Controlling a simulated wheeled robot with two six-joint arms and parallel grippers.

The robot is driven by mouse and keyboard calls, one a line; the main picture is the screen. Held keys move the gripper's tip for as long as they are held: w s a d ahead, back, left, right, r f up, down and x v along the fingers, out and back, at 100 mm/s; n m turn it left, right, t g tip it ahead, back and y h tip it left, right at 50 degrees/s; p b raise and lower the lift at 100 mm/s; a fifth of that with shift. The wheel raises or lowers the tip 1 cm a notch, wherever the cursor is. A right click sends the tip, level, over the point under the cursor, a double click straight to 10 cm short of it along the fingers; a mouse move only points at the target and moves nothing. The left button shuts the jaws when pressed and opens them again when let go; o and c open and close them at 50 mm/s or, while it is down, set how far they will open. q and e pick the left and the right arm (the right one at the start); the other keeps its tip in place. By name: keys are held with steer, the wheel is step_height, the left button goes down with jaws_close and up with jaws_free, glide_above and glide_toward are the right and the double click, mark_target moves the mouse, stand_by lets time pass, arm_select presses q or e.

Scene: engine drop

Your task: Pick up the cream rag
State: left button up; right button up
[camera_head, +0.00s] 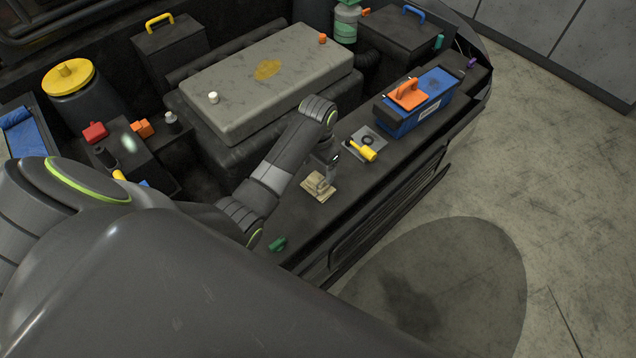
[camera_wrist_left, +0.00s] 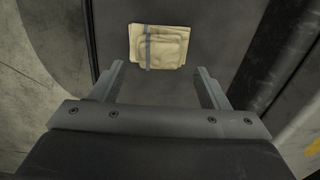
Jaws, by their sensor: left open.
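The cream rag (camera_head: 314,191) lies folded on the dark front ledge of the engine bay. In the left wrist view the rag (camera_wrist_left: 172,47) shows as a flat stacked square with a grey-blue stripe down its left part. My left gripper (camera_head: 328,178) is over the rag in the head view and hides part of it. In the left wrist view my left gripper (camera_wrist_left: 160,72) has its two fingers spread wide, with nothing between them. The rag lies just beyond the fingertips. My right gripper is not in view.
On the same ledge are a yellow-handled tool (camera_head: 364,152) on a grey plate, a blue box (camera_head: 432,108) with an orange handle, and a green piece (camera_head: 277,244). The large grey engine cover (camera_head: 240,90) stands behind. Open floor (camera_head: 560,210) is at right.

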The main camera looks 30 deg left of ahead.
mark_target(319, 178)
arm_select(q)
steer(key=shift+f, duration=0.45)
step_height(319, 178, down, 4)
steer(key=shift+d+r+p, duration=0.1)
steer(key=shift+d+p, duration=0.05)
steer(key=shift+p, duration=0.35)
steer(key=shift+f, duration=0.3)
steer(key=shift+w+f, duration=0.1)
steer(key=shift+f, duration=0.15)
steer(key=c, duration=1.1)
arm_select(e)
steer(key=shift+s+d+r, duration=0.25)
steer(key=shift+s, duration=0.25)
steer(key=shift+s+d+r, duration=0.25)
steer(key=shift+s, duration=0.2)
